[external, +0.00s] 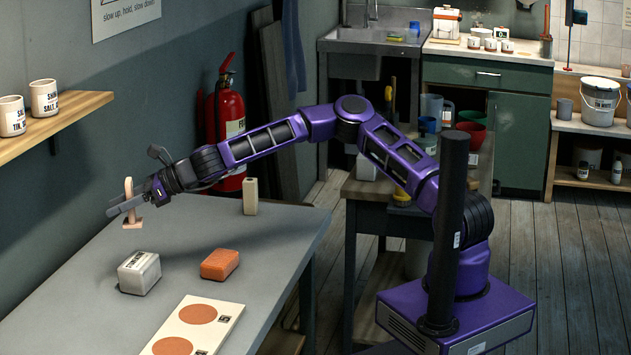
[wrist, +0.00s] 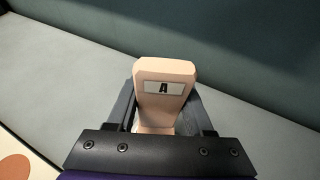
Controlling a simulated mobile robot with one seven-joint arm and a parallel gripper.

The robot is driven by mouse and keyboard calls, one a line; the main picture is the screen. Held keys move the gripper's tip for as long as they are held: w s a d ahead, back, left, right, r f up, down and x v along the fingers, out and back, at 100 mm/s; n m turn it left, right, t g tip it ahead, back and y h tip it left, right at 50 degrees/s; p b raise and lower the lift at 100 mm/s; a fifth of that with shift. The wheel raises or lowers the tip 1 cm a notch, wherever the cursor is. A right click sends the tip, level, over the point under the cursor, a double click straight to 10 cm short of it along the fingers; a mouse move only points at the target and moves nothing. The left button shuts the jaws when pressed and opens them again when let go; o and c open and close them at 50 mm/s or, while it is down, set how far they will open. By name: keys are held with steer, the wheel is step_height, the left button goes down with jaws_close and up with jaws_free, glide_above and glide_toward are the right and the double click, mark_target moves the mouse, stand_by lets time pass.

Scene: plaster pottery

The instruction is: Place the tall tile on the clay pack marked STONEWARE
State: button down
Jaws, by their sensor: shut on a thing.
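My gripper (external: 127,204) is shut on a pale pink tile (external: 129,188) with a flat foot, held upright over the far left of the table. In the wrist view the tile (wrist: 163,95) stands between the fingers and shows a label with the letter A. A grey-white clay pack (external: 139,272) with dark lettering, too small to read surely, lies on the table, nearer the camera than the gripper. An orange block (external: 220,264) lies to its right. The tile is apart from both.
A small upright beige block (external: 250,196) stands at the table's back right. A pale board (external: 222,325) with orange discs lies at the front. The grey table (external: 80,318) is clear at the front left. A wall shelf (external: 60,122) with cups is at left.

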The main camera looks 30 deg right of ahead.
step_height(320, 180, down, 9)
steer(key=shift+b, duration=0.95)
steer(key=shift+f, duration=0.25)
steer(key=shift+c, duration=1.4)
jaws_free()
steer(key=shift+r, duration=0.1)
steer(key=shift+r, duration=0.1)
steer(key=shift+d+r, duration=0.15)
steer(key=v, duration=1.1)
steer(key=shift+s+d, duration=0.2)
steer(key=shift+d, duration=0.05)
steer(key=shift+p, duration=0.3)
